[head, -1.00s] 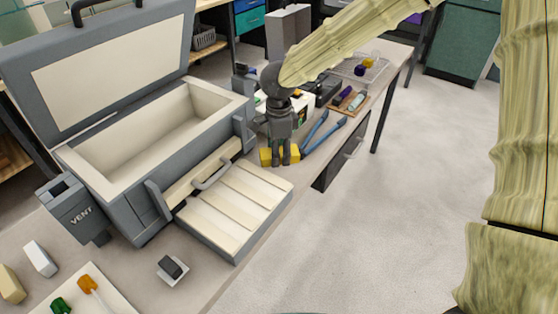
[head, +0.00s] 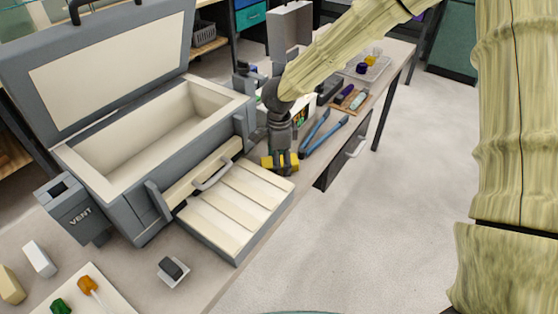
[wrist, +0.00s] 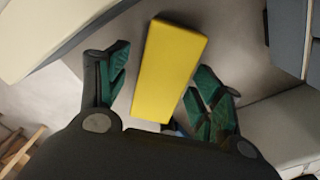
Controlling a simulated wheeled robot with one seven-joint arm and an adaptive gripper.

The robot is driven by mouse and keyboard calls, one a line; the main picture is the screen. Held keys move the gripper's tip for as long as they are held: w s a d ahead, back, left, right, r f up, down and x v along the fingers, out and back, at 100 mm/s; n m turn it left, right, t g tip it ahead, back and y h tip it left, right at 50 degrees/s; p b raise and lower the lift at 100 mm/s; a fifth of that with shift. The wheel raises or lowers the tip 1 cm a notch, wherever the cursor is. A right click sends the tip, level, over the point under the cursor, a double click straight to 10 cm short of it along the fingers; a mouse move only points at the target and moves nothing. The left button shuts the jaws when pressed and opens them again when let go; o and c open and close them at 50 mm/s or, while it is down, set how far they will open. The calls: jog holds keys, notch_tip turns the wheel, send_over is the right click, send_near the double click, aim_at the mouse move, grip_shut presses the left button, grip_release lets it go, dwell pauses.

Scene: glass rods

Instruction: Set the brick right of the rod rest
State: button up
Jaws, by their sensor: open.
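A yellow brick (head: 293,161) lies on the bench just beyond the slatted cream tray. My gripper (head: 281,158) points down over it and hides its middle in the head view. In the wrist view the yellow brick (wrist: 168,70) lies between the green-padded fingers of my gripper (wrist: 160,95), which stand apart with a gap on each side. I cannot tell for sure which thing is the rod rest; a wooden board (head: 364,106) with several rods lies farther along the bench.
An open grey kiln (head: 125,185) stands at the left, with the slatted cream tray (head: 235,205) in front of it. Blue tongs (head: 325,137) lie right of the brick, near the bench edge. A small dark block (head: 172,268) sits nearer. Farther back is a clear tray (head: 375,72).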

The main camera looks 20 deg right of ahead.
notch_tip(320, 180, up, 12)
dwell(0.6)
dwell(1.3)
